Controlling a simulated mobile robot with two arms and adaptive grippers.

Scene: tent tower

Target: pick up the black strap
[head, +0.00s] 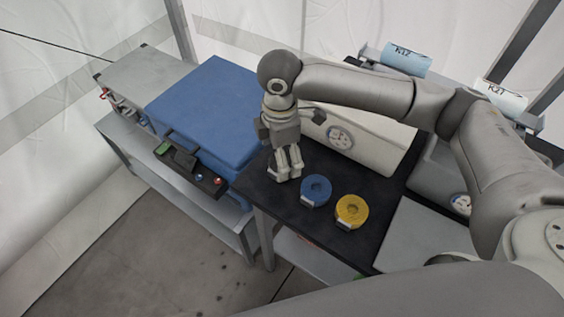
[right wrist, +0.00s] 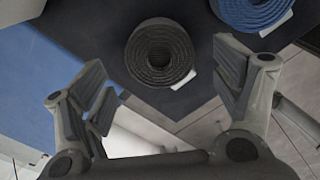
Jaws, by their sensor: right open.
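The black strap (right wrist: 160,53) is a round coil with a small white tag, lying on the dark table top in the right wrist view. In the head view it is mostly hidden behind my right gripper (head: 287,172). In the right wrist view my right gripper (right wrist: 163,88) is open and empty, with the coil beyond and between its spread fingers, apart from them. My left gripper is not in view.
A blue strap coil (head: 315,188) lies just right of my right gripper, and a yellow coil (head: 351,211) lies further right. A white box with a dial (head: 372,140) stands behind. A large blue case (head: 205,105) stands to the left.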

